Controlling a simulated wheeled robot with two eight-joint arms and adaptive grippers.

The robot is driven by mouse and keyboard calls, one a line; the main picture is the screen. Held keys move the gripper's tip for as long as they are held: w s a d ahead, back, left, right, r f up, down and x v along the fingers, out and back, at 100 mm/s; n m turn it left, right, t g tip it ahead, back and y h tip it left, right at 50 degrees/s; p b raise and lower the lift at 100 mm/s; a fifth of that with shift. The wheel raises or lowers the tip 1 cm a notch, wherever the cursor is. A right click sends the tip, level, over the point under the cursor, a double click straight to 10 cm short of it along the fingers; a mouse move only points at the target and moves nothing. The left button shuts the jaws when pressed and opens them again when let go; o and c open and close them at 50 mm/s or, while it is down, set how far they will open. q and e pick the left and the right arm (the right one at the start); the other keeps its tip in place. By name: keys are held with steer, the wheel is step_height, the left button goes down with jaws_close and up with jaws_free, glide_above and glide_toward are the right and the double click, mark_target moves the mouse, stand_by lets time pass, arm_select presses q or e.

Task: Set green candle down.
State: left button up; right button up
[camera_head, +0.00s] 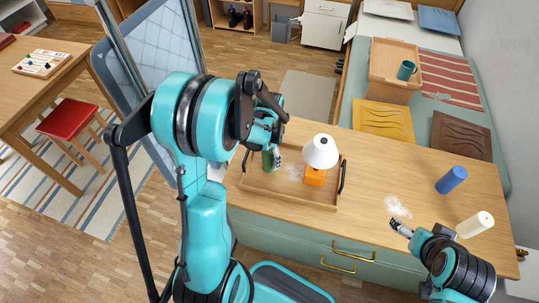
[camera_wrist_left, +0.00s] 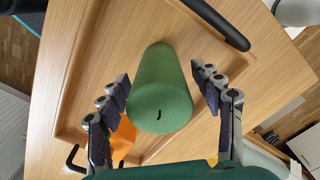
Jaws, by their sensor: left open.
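The green candle (camera_head: 267,161) stands at the left part of a wooden tray (camera_head: 285,199) on the dresser top. In the left wrist view the green candle (camera_wrist_left: 160,92) is between the two fingers of my left gripper (camera_wrist_left: 165,95). The fingers are spread, with a visible gap on each side of it. In the head view my left gripper (camera_head: 273,150) is partly hidden by its own arm and is over the tray. My right gripper (camera_head: 402,229) is low over the dresser's front right, away from the tray; its jaw state is unclear.
A lamp with a white shade (camera_head: 321,151) and orange base (camera_head: 315,177) stands on the tray, right of the candle. Black handles (camera_head: 342,176) rise at the tray's ends. The dresser's middle is mostly clear.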

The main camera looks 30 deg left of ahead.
arm_select(q)
step_height(320, 180, up, 11)
steer(key=p, duration=0.4)
steer(key=shift+s+d+r, duration=0.1)
steer(key=shift+d+r, duration=0.05)
steer(key=shift+r, duration=0.6)
steer(key=s+d+r+n+t, duration=0.5)
steer(key=s+d+r+t, duration=0.2)
steer(key=s+d, duration=0.3)
steer(key=shift+s+d+r+n, duration=0.35)
steer(key=shift+s+r+n, duration=0.1)
steer(key=shift+r, duration=0.25)
